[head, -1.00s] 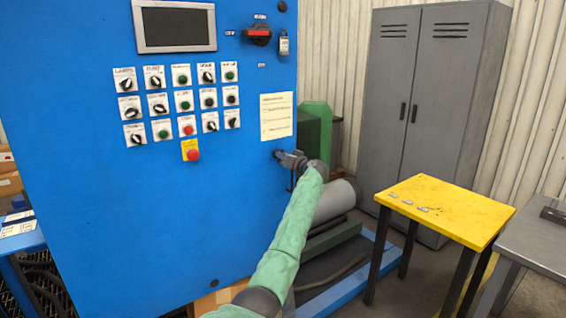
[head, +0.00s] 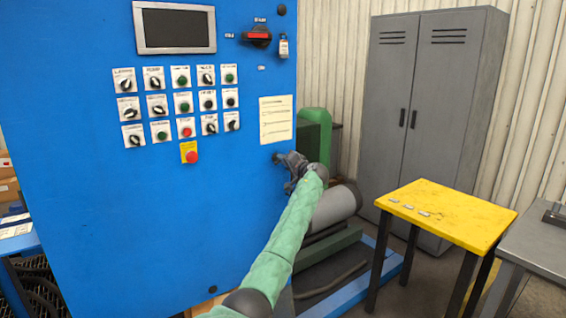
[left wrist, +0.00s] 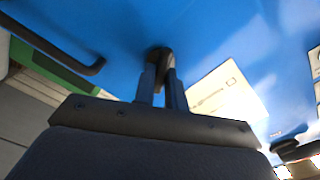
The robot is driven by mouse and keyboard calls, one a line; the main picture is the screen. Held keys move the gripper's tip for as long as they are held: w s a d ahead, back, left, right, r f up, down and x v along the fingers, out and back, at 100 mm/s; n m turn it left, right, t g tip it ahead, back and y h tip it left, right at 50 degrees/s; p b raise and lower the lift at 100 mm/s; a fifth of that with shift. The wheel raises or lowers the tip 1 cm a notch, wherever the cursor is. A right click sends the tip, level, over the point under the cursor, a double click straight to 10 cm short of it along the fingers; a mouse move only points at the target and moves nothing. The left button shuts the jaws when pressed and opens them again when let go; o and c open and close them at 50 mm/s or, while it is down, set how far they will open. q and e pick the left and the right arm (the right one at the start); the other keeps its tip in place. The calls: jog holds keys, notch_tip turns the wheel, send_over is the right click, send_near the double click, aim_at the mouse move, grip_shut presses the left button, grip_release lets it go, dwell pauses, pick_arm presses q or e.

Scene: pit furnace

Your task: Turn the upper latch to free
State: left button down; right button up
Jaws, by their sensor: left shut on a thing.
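The upper latch is a small dark piece at the right edge of the blue cabinet door (head: 120,215), below the white notice. In the left wrist view the latch (left wrist: 160,58) shows as a dark piece between the two fingers. My left gripper (head: 284,159) is shut on it, and the fingers (left wrist: 161,88) point at the blue face. In the head view the gripper hides most of the latch, so I cannot tell its exact angle. My right gripper is not in view.
A bent dark rod (left wrist: 75,56) stands off the blue face near the gripper. Switches and buttons (head: 183,102) sit to the left. A grey cylinder (head: 337,204) lies behind my arm. A yellow table (head: 455,213) and a grey locker (head: 430,120) stand to the right.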

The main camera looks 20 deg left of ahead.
pick_arm(q)
jog(key=shift+d+f+m+p, duration=0.1)
jog(key=shift+m+p, duration=0.65)
jog(key=shift+m, duration=2.35)
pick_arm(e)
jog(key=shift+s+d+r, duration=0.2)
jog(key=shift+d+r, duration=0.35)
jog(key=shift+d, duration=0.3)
pick_arm(q)
jog(key=c, duration=1.4)
grip_release()
jog(key=shift+w, duration=0.1)
jog(key=shift+c, duration=0.2)
jog(key=b+v, duration=0.2)
jog(key=v, duration=0.5)
jog(key=shift+s+d, duration=0.25)
jog(key=shift+d, duration=0.1)
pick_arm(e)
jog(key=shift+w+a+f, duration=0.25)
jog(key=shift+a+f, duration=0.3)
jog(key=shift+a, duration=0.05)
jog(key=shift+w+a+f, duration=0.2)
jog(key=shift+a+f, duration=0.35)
